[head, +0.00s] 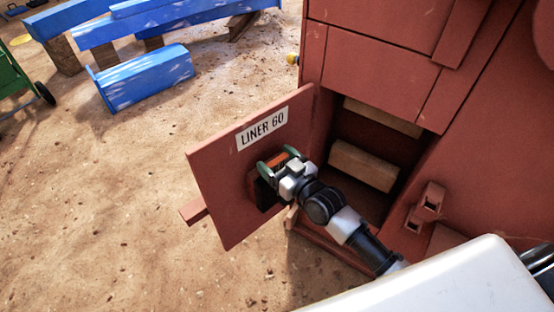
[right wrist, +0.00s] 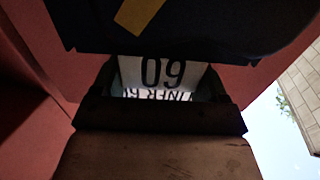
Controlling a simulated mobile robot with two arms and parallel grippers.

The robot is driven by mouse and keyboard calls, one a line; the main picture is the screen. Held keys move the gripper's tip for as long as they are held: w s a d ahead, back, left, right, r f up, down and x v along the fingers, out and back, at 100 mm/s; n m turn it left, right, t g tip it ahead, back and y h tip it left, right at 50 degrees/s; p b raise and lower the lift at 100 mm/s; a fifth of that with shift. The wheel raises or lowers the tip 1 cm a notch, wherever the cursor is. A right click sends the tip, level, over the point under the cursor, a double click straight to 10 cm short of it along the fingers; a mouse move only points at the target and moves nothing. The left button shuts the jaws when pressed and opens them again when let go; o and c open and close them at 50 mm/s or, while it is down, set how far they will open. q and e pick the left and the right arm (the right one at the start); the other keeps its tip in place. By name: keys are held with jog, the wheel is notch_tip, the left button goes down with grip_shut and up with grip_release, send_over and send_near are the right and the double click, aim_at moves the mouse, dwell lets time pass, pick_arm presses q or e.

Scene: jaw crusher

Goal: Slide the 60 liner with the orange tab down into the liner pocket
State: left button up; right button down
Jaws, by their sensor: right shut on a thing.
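In the head view a red panel (head: 225,165) labelled LINER 60 stands out from the red machine. A small dark box-like piece (head: 266,194) sits on its face; I take it for the liner pocket, but cannot be sure. My right gripper (head: 281,160) is shut at it, its greenish fingers on either side of the orange tab (head: 278,158). The liner below the tab is mostly hidden by the gripper. The right wrist view shows a dark piece with an orange strip (right wrist: 139,14) and an upside-down white label (right wrist: 162,74) reading 60. How deep the liner sits cannot be told.
The machine's opening, right of the panel, holds wooden blocks (head: 362,165). A red bracket (head: 428,203) is right of it. Blue beams (head: 150,25) and a blue piece (head: 145,80) lie at the upper left. The sandy ground left of the panel is clear.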

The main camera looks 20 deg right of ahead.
pick_arm(q)
jog(key=shift+w+r, duration=0.2)
jog(key=shift+w, duration=0.05)
pick_arm(e)
grip_release()
jog(key=shift+f, duration=0.3)
jog(key=shift+s+d, duration=0.2)
jog(key=shift+s, duration=0.35)
pick_arm(q)
jog(key=shift+s+a+f, duration=0.1)
jog(key=shift+s+f, duration=0.2)
jog(key=shift+s, duration=0.2)
jog(key=shift+s+f, duration=0.25)
jog(key=shift+s, duration=0.25)
pick_arm(e)
jog(key=v, duration=0.9)
jog(key=shift+s+d+r, duration=0.15)
jog(key=shift+s+r, duration=0.05)
jog(key=shift+s, duration=0.1)
